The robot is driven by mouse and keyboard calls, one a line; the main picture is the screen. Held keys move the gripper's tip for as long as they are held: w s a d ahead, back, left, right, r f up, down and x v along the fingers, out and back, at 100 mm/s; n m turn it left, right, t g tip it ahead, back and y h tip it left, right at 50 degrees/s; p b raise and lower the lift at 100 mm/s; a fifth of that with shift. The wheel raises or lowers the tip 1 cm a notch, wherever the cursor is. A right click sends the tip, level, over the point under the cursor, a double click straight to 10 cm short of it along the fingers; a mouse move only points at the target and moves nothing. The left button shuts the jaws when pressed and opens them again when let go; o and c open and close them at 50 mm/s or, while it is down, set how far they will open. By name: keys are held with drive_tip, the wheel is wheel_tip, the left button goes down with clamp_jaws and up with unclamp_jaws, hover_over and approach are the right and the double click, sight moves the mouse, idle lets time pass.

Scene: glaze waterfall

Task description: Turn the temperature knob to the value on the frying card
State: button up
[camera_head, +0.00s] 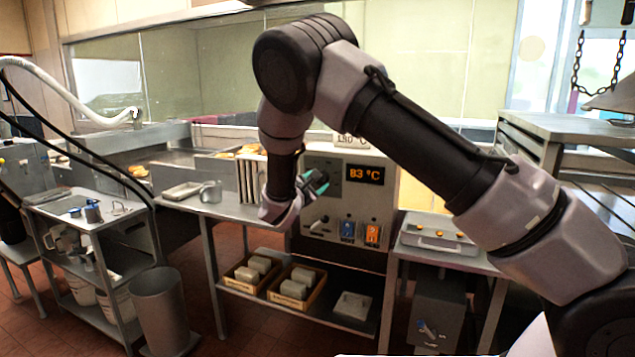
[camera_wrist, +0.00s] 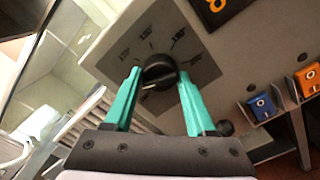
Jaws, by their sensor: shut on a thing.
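The temperature knob (camera_wrist: 160,72) is a black round dial with a pale pointer line, on a dark grey scale plate (camera_wrist: 203,70) with several small marks. My gripper (camera_wrist: 158,80) has teal fingers, one on each side of the knob, shut on it. In the head view my gripper (camera_head: 316,182) is at the control panel (camera_head: 350,210), and my wrist hides most of the knob. The orange display (camera_head: 364,174) reads 83 °C. The frying card (camera_head: 352,141) stands on top of the panel and seems to read 190 °C, partly hidden by my arm.
A blue switch (camera_head: 347,230) and an orange switch (camera_head: 372,234) sit low on the panel; both also show in the wrist view. A tray (camera_head: 438,236) lies to the right. Wooden crates (camera_head: 297,286) are below.

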drive_tip(key=shift+m, duration=8.7)
drive_tip(key=shift+f, duration=0.1)
drive_tip(key=o, duration=1.4)
drive_tip(key=shift+c, duration=0.2)
drive_tip(key=shift+s, duration=0.1)
drive_tip(key=v, duration=1)
drive_tip(key=shift+s, duration=0.35)
